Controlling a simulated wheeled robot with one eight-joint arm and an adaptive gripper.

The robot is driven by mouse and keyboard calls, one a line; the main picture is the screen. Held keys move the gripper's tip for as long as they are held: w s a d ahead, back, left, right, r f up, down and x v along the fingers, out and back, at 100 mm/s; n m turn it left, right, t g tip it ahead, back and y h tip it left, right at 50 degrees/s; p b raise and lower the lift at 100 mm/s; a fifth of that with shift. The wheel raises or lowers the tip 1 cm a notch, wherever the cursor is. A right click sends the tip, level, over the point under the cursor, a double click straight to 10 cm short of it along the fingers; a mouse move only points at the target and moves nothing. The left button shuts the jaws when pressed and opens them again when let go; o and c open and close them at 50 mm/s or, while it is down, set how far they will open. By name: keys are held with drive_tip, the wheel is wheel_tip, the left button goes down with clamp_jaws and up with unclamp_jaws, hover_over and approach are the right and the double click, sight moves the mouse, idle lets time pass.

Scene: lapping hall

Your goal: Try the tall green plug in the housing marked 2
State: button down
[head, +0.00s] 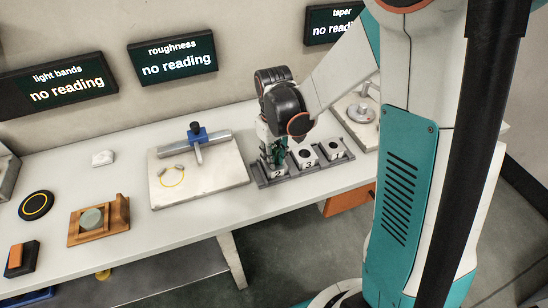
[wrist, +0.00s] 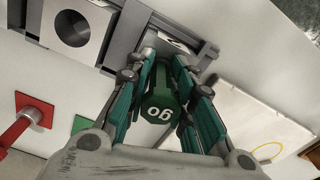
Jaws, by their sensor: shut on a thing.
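My gripper (head: 275,155) points down over the housing marked 2 (head: 280,174), the nearest-left of the row in the head view. In the wrist view my gripper (wrist: 164,60) is shut on the green plug (wrist: 158,105), whose end face carries white digits that read 06 or 90. Beyond the fingertips a pale block top, likely that housing, shows in part (wrist: 160,43). The plug's lower end is hidden by the fingers, so I cannot tell whether it is in the bore.
Housings marked 3 (head: 305,158) and another (head: 335,149) stand along the same rail, close by. A stone plate (head: 225,175) with a blue-clamped bar lies to the left. A red-handled piece (wrist: 20,128) and a green square (wrist: 82,124) show in the wrist view.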

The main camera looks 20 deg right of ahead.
sight(274, 147)
drive_tip(key=shift+r, duration=0.1)
drive_tip(key=shift+r+p, duration=2.5)
drive_tip(key=shift+r, duration=0.95)
